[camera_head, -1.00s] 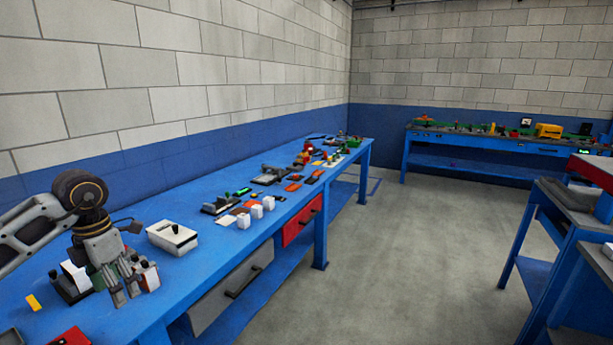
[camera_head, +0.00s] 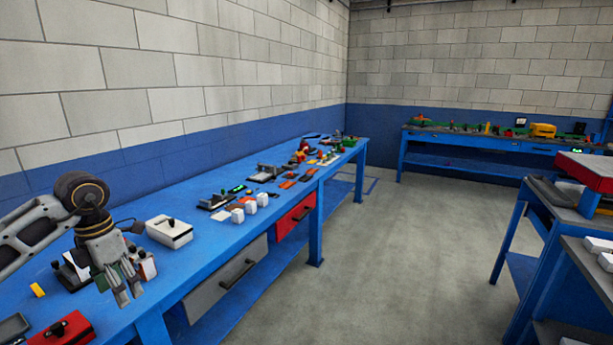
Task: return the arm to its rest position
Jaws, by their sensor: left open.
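My left arm comes in from the left edge, over the near end of the long blue bench (camera_head: 130,298). Its left gripper (camera_head: 128,296) hangs fingers down near the bench's front edge, open. I see nothing held between the fingers. A black device with a white part (camera_head: 75,268) and a small white block with a dark top (camera_head: 147,266) are just behind the gripper, partly covered by it. Whether the fingers touch either one I cannot tell. My right gripper is not in view.
A white box with a black knob (camera_head: 169,232) stands right of the gripper. A red box (camera_head: 62,330) and a yellow block (camera_head: 38,290) lie near. Several small parts and white cubes (camera_head: 250,207) line the bench. Another workbench (camera_head: 520,215) stands right; the floor (camera_head: 400,260) between is clear.

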